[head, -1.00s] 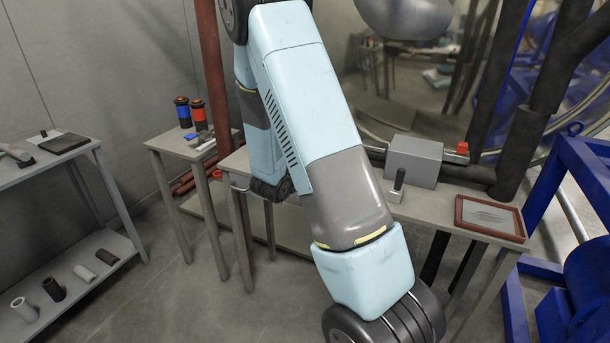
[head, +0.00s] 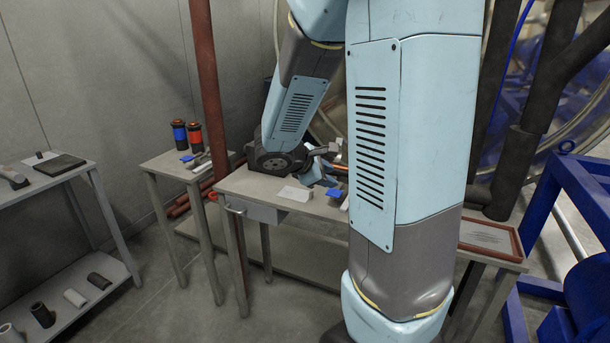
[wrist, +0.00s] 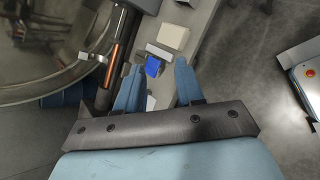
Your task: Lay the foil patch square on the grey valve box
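My gripper (wrist: 158,65) is open, with its two blue fingers apart over the bench. In the head view it hangs above the bench's left half (head: 320,168), partly behind my arm. A blue item (wrist: 153,67) with a grey part shows between the fingertips; it looks to lie on the bench beyond them, and I cannot tell of any contact. A pale sheet (head: 488,236), perhaps the foil patch, lies in a red-brown tray (head: 520,258) at the bench's right end. The grey valve box is hidden behind my arm.
A pale block (wrist: 173,37) lies close to the blue item; it shows in the head view too (head: 294,193). A copper-coloured pipe (wrist: 112,63) runs left of the fingers. A side table (head: 165,165) holds two banded canisters. Blue framework (head: 580,190) stands at right.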

